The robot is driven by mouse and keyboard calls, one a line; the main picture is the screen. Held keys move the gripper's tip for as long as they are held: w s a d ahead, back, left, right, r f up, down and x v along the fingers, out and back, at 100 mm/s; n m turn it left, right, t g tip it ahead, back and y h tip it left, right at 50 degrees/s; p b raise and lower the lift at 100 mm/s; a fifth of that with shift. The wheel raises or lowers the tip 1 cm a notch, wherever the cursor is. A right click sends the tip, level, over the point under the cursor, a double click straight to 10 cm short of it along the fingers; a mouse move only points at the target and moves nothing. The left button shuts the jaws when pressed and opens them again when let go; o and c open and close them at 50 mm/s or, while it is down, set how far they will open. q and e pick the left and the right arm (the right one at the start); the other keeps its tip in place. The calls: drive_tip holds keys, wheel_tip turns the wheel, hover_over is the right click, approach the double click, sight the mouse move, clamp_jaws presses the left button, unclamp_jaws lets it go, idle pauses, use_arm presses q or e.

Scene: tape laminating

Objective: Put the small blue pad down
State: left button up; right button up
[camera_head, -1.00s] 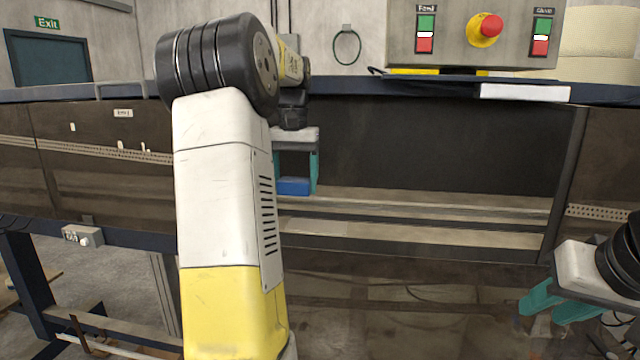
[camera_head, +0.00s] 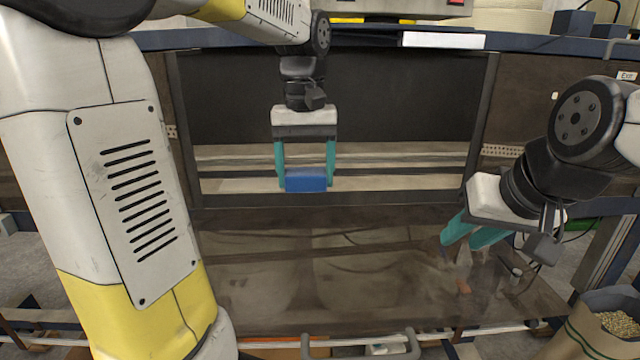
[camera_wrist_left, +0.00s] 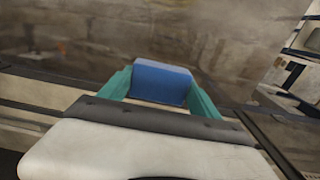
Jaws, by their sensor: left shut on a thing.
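The small blue pad (camera_head: 306,181) is held between the teal fingers of my left gripper (camera_head: 305,178), which is shut on it. The pad hangs below the gripper in the head view, in front of the dark opening of the machine. It also shows in the left wrist view (camera_wrist_left: 161,82), between both fingertips. I cannot tell whether anything touches its underside. My right gripper (camera_head: 462,240) is at the right, over the brownish glossy surface. Its teal fingers are apart with nothing seen between them.
The brownish glossy surface (camera_head: 330,265) in front of the machine is broad and mostly clear. Pale rails (camera_head: 400,160) run across the opening behind the pad. A bag of grain-like bits (camera_head: 612,325) stands at the lower right. A white strip (camera_head: 443,40) lies on the upper ledge.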

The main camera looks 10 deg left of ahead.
use_arm(q)
drive_tip(key=shift+s+d+f, duration=0.3)
drive_tip(key=shift+s+d, duration=0.6)
drive_tip(key=shift+s, duration=0.05)
drive_tip(key=shift+w+d+f, duration=0.1)
drive_tip(key=shift+w, duration=0.1)
drive_tip(key=w+a, duration=0.1)
drive_tip(key=w, duration=0.4)
drive_tip(key=w+a+f, duration=0.1)
drive_tip(key=w, duration=0.4)
drive_tip(key=w+a, duration=0.1)
drive_tip(key=w, duration=0.3)
drive_tip(key=shift+w+a+f, duration=0.25)
drive_tip(key=shift+w+a, duration=0.15)
drive_tip(key=shift+f, duration=1.7)
drive_tip(key=shift+f, duration=0.15)
drive_tip(key=o, duration=1.3)
